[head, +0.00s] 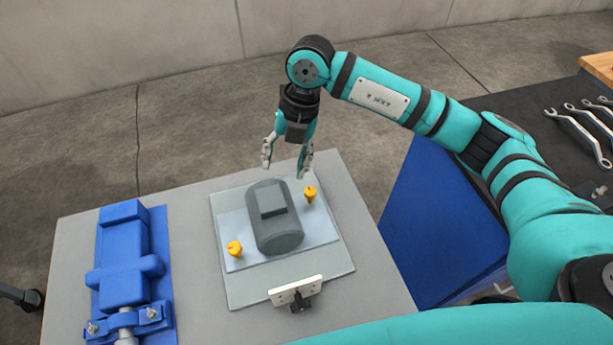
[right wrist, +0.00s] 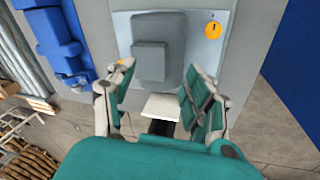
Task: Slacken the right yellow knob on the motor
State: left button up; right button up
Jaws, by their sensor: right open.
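The grey motor (head: 275,235) sits on a light plate on the grey table. The right yellow knob (head: 310,194) stands at its right rear side and also shows in the right wrist view (right wrist: 213,29). The left yellow knob (head: 235,249) stands at its front left; in the right wrist view a finger mostly hides it. My right gripper (head: 286,172) is open and empty, pointing down, and appears in the head view just beyond the motor's far end, near the right knob. Its fingers are spread in the right wrist view (right wrist: 157,90). My left gripper is not in view.
A blue machine (head: 122,265) stands on the table (head: 190,215) to the left. A small white plate on a dark bracket (head: 296,291) is in front of the motor. A blue cabinet (head: 435,220) and a dark bench with several wrenches (head: 580,135) are at the right.

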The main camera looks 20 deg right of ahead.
aim_at(310, 191)
jog(key=w+d+r+m+h, duration=0.1)
jog(key=w+d+h, duration=0.15)
jog(key=d, duration=0.35)
jog(key=shift+t+h, duration=0.25)
jog(key=shift+t, duration=0.05)
notch_tip(310, 191, down, 16)
jog(key=p, duration=0.2)
jog(key=shift+s+r+p, duration=0.15)
jog(key=shift+r+p, duration=0.1)
jog(key=shift+p, duration=0.15)
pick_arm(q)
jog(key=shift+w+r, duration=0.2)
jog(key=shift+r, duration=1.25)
pick_arm(e)
jog(key=shift+f, duration=0.7)
jog(key=shift+c, duration=0.4)
grip_shut()
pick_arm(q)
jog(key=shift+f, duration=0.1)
